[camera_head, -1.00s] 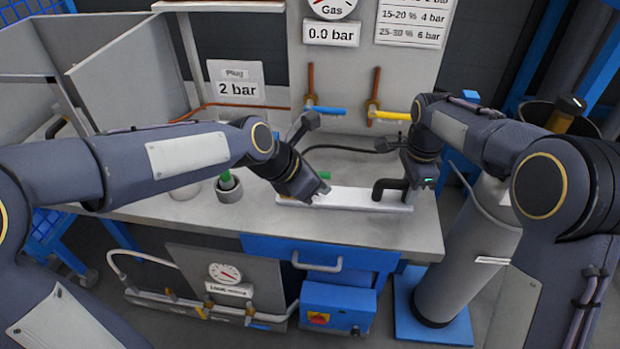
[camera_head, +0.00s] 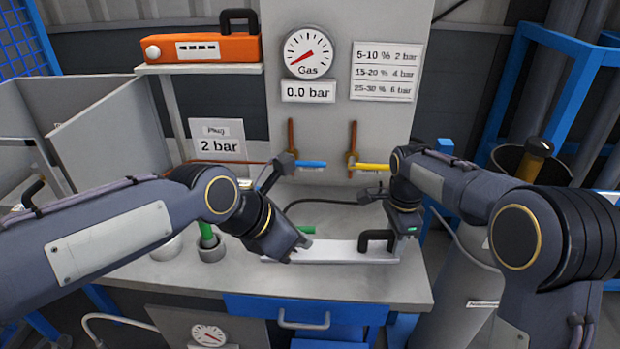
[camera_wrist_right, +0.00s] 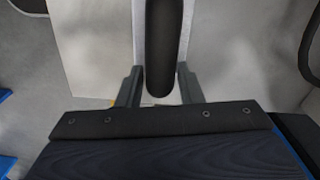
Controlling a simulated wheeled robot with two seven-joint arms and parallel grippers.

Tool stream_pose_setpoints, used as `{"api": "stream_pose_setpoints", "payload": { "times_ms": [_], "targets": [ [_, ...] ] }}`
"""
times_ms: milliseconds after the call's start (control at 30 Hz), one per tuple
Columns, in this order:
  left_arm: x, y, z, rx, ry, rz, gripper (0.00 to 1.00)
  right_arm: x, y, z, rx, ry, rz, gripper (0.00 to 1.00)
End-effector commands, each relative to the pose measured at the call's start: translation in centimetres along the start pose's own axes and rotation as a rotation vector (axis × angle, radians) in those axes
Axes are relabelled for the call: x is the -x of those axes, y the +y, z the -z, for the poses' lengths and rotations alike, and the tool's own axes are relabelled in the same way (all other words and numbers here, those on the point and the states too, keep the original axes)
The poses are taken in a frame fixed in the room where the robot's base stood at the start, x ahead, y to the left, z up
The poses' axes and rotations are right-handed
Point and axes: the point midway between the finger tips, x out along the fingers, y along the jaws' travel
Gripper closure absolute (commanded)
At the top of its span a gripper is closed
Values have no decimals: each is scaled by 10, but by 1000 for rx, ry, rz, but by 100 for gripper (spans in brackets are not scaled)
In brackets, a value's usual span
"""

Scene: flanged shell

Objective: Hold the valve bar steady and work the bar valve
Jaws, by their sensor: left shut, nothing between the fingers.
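The white valve bar (camera_head: 335,250) lies flat on the bench with a black handle (camera_head: 377,236) standing on its right part. A green handle (camera_head: 303,229) shows behind its left part. My left gripper (camera_head: 302,243) is shut and empty, just above or at the bar's left part; whether it touches is unclear. My right gripper (camera_head: 403,230) is at the bar's right end. In the right wrist view, its fingers (camera_wrist_right: 160,85) stand either side of the black handle (camera_wrist_right: 162,45), with narrow gaps showing. The white bar (camera_wrist_right: 139,35) shows under the handle.
Blue (camera_head: 310,163) and yellow (camera_head: 373,167) valve levers are on the panel behind, under a gas gauge (camera_head: 307,52) reading 0.0 bar. A green-topped peg (camera_head: 207,236) stands in a cup at left. The bench front (camera_head: 330,287) is clear.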

Motion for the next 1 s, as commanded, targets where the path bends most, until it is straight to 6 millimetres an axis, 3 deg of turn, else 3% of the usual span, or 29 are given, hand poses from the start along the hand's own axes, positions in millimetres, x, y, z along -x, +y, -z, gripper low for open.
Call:
{"api": "stream_pose_setpoints", "payload": {
  "times_ms": [100,467,1000],
  "targets": [
    [0,0,0,0,0,0,100,0,0,0,0,-1,0,51],
    [0,0,0,0,0,0,100,6,-1,-1,0,-3,3,51],
    [0,0,0,0,0,0,100,106,-1,-1,0,-2,4,51]
  ]
}}
